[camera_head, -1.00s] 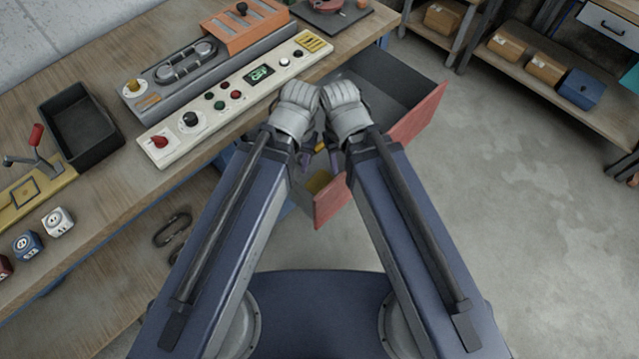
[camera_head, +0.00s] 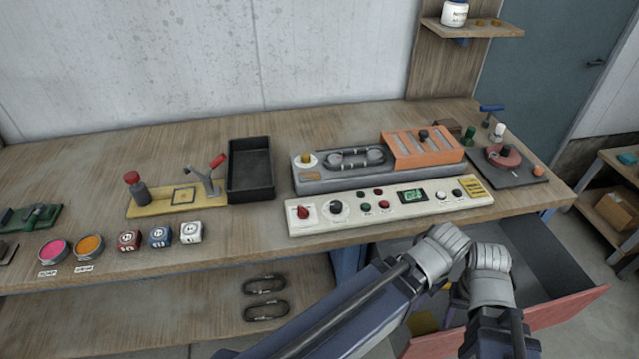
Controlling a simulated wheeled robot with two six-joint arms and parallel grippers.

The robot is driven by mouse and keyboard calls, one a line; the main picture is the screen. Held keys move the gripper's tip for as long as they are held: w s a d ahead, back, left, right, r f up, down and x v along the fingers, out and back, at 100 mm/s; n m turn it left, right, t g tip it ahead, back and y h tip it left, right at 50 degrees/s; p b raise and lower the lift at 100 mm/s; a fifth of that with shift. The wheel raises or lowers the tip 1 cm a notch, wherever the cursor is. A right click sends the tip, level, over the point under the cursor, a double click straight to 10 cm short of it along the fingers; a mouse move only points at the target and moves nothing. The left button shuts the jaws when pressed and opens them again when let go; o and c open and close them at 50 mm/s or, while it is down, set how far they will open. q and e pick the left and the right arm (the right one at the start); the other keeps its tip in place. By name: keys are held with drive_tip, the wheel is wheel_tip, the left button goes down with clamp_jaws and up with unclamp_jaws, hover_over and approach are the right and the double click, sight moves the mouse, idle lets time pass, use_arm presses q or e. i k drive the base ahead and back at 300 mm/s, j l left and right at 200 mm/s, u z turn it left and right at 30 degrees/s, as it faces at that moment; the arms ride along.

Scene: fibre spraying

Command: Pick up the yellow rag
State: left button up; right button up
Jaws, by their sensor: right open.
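A yellow patch, which looks like the yellow rag (camera_head: 425,322), lies low inside the open drawer under the bench. It is partly hidden by my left arm and the drawer front. My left gripper (camera_head: 440,256) and my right gripper (camera_head: 489,278) are close together over the drawer, the right one a little to the right. The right gripper is open, and I see nothing held in it. The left gripper's fingers are hidden behind its wrist and arm, so I cannot tell their state.
The drawer's red front (camera_head: 567,307) sticks out at the lower right. Above it, the wooden bench (camera_head: 330,112) carries a white control panel (camera_head: 400,203), a black tray (camera_head: 250,168) and a yellow lever plate (camera_head: 177,201).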

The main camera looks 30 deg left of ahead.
sight(421, 325)
drive_tip(key=k+j+z, duration=0.1)
drive_tip(key=z, duration=0.35)
drive_tip(key=k+j+z, duration=0.1)
drive_tip(key=z, duration=0.35)
drive_tip(key=k+j+z, duration=0.1)
drive_tip(key=z, duration=0.35)
drive_tip(key=k, duration=0.05)
